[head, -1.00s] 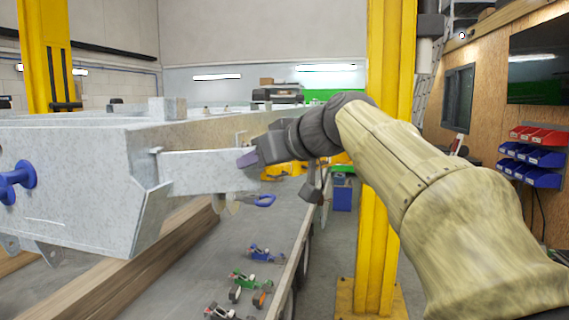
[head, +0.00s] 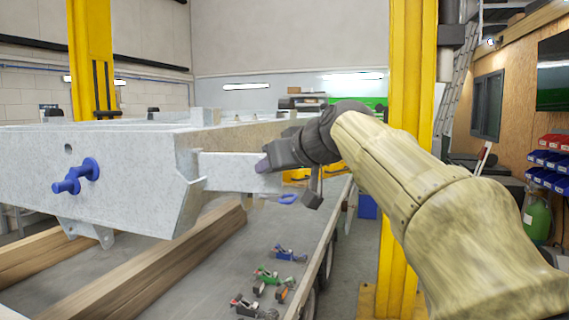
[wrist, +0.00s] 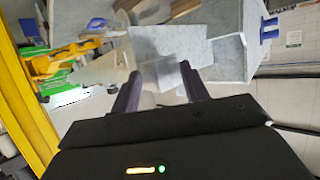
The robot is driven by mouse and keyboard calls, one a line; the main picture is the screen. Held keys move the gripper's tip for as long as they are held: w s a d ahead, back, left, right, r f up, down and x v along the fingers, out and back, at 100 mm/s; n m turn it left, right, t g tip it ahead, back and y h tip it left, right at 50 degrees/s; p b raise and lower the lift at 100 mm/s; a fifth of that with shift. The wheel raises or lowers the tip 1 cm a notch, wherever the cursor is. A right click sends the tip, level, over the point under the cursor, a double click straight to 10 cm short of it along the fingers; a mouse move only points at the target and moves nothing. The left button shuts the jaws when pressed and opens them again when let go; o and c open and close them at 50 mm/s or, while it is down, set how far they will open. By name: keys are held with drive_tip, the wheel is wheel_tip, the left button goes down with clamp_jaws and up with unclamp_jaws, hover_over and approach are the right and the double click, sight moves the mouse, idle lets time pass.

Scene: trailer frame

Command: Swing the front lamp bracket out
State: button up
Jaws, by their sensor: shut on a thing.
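The front lamp bracket (head: 230,172) is a flat pale metal plate that sticks out to the right from the near corner of the grey trailer frame (head: 120,165). My gripper (head: 266,163) is shut on the plate's outer end. In the wrist view, the two dark fingers (wrist: 161,92) lie on either side of the bracket (wrist: 163,78). The fingers and the gripper body hide part of the held end. The bracket's inner end meets the frame beside an angled flange.
A blue knob (head: 76,177) projects from the frame's front face. Timber beams (head: 175,250) lie below the frame, and small coloured tools (head: 270,275) lie on the grey surface beneath. A yellow post (head: 402,120) stands close behind my arm.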

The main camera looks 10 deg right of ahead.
drive_tip(key=shift+s+a+r, duration=0.1)
drive_tip(key=shift+a+r, duration=0.15)
drive_tip(key=shift+a, duration=0.2)
drive_tip(key=shift+s+a+r, duration=0.1)
drive_tip(key=shift+a+r, duration=0.1)
drive_tip(key=shift+a, duration=0.25)
drive_tip(key=o, duration=1)
drive_tip(key=shift+c, duration=0.2)
drive_tip(key=shift+o, duration=1)
drive_tip(key=shift+w+a+f, duration=0.2)
drive_tip(key=shift+w+a, duration=0.05)
drive_tip(key=shift+a, duration=0.1)
drive_tip(key=shift+s+d, duration=0.1)
drive_tip(key=shift+f, duration=0.1)
drive_tip(key=d+b+v, duration=0.1)
drive_tip(key=b+v, duration=0.1)
drive_tip(key=v, duration=1.5)
drive_tip(key=shift+s+d, duration=0.2)
drive_tip(key=shift+f, duration=0.1)
